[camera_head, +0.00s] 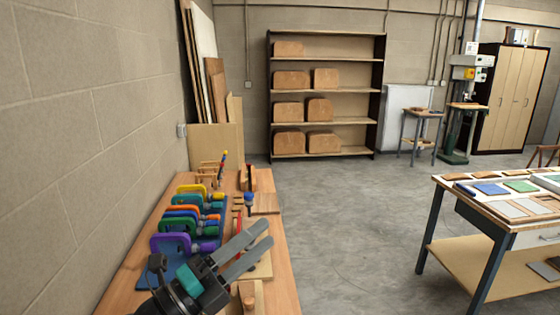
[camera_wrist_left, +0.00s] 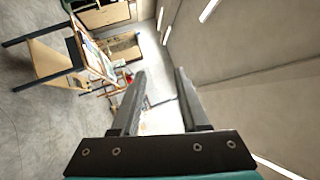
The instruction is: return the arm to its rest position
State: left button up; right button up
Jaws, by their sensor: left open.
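My left gripper (camera_head: 254,247) is above the front part of the wooden workbench (camera_head: 285,285) along the left wall. Its two grey fingers are apart with nothing between them, and they point to the right and away. In the left wrist view the open gripper (camera_wrist_left: 160,85) also shows empty fingers, with the room beyond turned on its side. The gripper hides part of the bench top and some pieces on it. My right gripper is in neither view.
Several coloured clamps (camera_head: 185,222) stand on a blue base left of the gripper. Wooden pieces (camera_head: 265,203) lie behind it. A shelf (camera_head: 325,100) stands at the back wall. A second table (camera_head: 455,205) is at the right. The grey floor (camera_head: 350,230) between is clear.

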pick_arm(q)
jog(key=w+a+f+n+t+y, duration=0.1)
jog(key=a+f+n+t+y, duration=0.4)
jog(key=a+n+y, duration=0.95)
jog(key=s+f+n+g+y, duration=0.4)
jog(key=f+n, duration=0.5)
jog(key=f, duration=0.1)
jog(key=s+d+f+n+g+h, duration=0.1)
jog(key=s+f+n+g, duration=0.1)
jog(key=s+f+g, duration=0.65)
jog(key=s+d+f+n+g+h, duration=0.1)
jog(key=s+f+n+g, duration=0.3)
jog(key=s, duration=0.8)
notch_tip(320, 180, down, 28)
jog(key=s+m+b, duration=0.1)
jog(key=m+b, duration=0.1)
jog(key=b, duration=0.5)
jog(key=s+a+f+b, duration=0.1)
jog(key=s+f+b, duration=0.2)
jog(key=s+f, duration=0.5)
jog(key=s+a+f+g+b, duration=0.1)
jog(key=s+f+b, duration=0.3)
jog(key=f, duration=1.1)
jog(key=s, duration=0.3)
jog(key=shift+s+a, duration=0.25)
jog(key=shift+s, duration=0.1)
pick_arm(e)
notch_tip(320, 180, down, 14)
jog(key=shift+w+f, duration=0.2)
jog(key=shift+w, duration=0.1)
